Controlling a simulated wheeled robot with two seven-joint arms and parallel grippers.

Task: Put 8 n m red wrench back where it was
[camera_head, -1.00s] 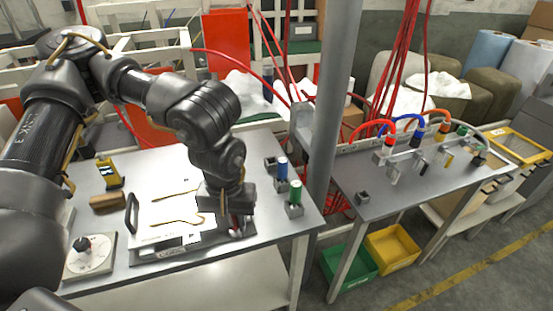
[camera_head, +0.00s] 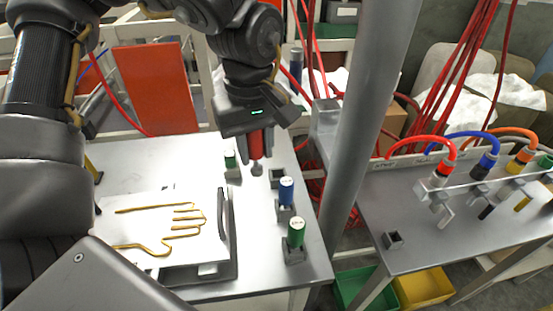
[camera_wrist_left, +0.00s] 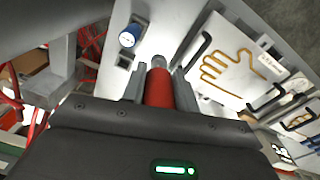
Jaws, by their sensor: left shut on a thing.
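My left gripper (camera_head: 257,132) is shut on the red wrench (camera_head: 256,145), which hangs down with its grey tip above the table's back right part. In the left wrist view the gripper (camera_wrist_left: 160,88) has a finger on each side of the red wrench (camera_wrist_left: 158,86). A small grey holder (camera_head: 277,177) that looks empty stands just right of the wrench tip, behind the blue wrench (camera_head: 286,190). The blue wrench also shows in the left wrist view (camera_wrist_left: 129,36). A green wrench (camera_head: 296,232) stands in a holder in front of it. My right gripper is out of view.
A white plate with a gold glove outline (camera_head: 170,232) and a dark handle (camera_head: 226,225) lies left of the holders. A green-topped piece (camera_head: 230,160) stands behind it. A grey post (camera_head: 355,140) rises at the table's right edge. Another table (camera_head: 440,230) holds coloured hoses.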

